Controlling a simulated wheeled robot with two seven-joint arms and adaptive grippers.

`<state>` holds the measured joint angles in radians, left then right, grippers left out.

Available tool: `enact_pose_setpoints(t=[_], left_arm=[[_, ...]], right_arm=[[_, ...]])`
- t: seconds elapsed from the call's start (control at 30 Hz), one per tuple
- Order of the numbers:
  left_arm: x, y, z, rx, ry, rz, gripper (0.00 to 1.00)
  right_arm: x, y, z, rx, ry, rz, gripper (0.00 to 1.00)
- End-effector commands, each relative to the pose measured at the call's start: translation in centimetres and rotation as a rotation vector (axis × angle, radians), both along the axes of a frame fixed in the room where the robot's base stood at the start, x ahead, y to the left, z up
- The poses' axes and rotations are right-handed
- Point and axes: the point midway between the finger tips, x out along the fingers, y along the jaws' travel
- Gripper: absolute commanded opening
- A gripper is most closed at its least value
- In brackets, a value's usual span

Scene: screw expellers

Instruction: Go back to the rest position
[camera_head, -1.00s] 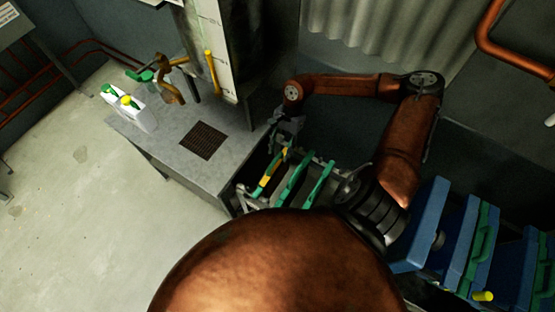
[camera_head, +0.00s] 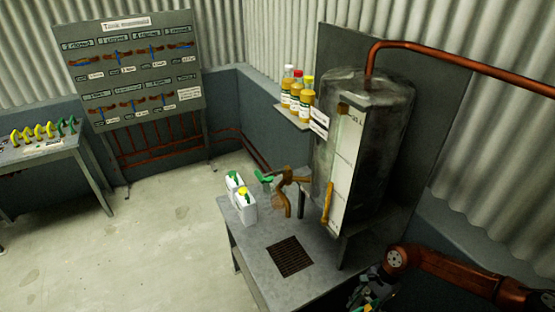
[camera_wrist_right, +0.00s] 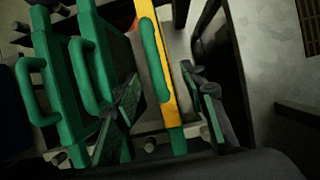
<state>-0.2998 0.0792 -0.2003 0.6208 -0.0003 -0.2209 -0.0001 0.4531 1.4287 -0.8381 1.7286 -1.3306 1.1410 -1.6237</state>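My right gripper (camera_head: 368,288) is at the bottom right of the head view, just beside the metal table (camera_head: 243,252), partly cut off by the frame edge. In the right wrist view its two fingers (camera_wrist_right: 162,80) are spread apart. A green handle (camera_wrist_right: 150,58) on a yellow-edged plate (camera_wrist_right: 160,75) shows between them; I cannot tell whether a finger touches it. More green plates with handles (camera_wrist_right: 82,75) stand to the left in that view. My left gripper is in neither view.
A tall tank (camera_head: 365,130) stands behind. A shelf (camera_head: 292,116) holds several bottles. A board (camera_head: 130,65) and a side table (camera_head: 40,150) stand left. The floor between is clear.

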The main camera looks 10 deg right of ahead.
Motion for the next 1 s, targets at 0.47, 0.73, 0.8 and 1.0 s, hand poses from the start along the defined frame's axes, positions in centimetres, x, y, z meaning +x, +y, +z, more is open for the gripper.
enact_pose_setpoints(t=[0.47, 0.73, 0.8, 1.0], left_arm=[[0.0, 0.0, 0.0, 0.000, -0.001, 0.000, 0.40], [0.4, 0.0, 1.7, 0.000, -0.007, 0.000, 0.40], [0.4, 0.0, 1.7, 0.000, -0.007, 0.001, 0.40], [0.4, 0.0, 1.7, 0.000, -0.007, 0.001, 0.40]], right_arm=[[-1.0, 3.3, -8.1, 0.001, 0.000, 0.000, 0.39], [-0.9, 3.1, -5.6, 0.000, -0.001, 0.001, 0.39], [-1.0, 3.1, -5.6, 0.000, 0.000, 0.000, 0.39], [-1.0, 3.1, -5.6, 0.000, 0.000, 0.000, 0.39]])
